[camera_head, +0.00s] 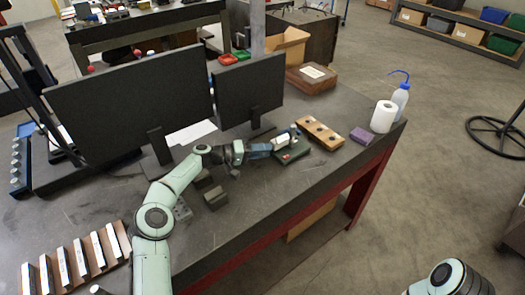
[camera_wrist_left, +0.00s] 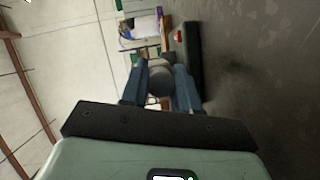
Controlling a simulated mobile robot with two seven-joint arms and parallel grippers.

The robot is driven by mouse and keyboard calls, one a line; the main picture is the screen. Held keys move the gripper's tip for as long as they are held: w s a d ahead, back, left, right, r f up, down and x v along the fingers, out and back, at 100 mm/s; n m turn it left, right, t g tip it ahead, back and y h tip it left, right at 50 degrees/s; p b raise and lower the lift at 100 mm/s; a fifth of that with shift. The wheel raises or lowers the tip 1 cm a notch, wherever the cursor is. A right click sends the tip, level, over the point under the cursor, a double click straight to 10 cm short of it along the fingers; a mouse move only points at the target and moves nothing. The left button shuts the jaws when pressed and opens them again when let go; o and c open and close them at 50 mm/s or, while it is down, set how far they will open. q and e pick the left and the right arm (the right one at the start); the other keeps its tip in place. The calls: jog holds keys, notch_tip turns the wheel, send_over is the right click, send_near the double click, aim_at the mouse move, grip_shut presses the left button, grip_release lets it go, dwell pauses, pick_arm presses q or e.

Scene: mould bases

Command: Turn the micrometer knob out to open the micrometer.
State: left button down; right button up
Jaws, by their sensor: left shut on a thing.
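The micrometer (camera_head: 283,141) sits on a dark green base (camera_head: 293,155) on the grey table in the head view. It is small there, so its gap cannot be made out. My left gripper (camera_head: 270,147) reaches it from the left, level with the table. In the left wrist view, the left gripper's blue fingers (camera_wrist_left: 160,72) are on both sides of a grey round knob (camera_wrist_left: 160,80) and shut on it. The rest of the micrometer is mostly hidden behind the knob in that view. My right gripper is out of view.
Two monitors (camera_head: 135,103) stand behind my left arm. Dark blocks (camera_head: 214,197) lie near the arm. The front edge is clear.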

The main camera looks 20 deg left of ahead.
pick_arm(q)
jog(key=c, duration=1)
grip_release()
jog(key=shift+w+a+r, duration=0.15)
jog(key=shift+r, duration=0.15)
jog(key=shift+o, duration=0.7)
jog(key=shift+f, duration=0.15)
jog(key=shift+s+a+f, duration=0.1)
jog(key=shift+s+a, duration=0.2)
jog(key=shift+a, duration=0.05)
jog(key=b+v, duration=0.1)
jog(key=v, duration=0.4)
jog(key=shift+s+a, duration=0.1)
jog(key=shift+a, duration=0.1)
jog(key=shift+s+a+r+b, duration=0.25)
jog(key=shift+a+b, duration=0.05)
jog(key=shift+a, duration=0.2)
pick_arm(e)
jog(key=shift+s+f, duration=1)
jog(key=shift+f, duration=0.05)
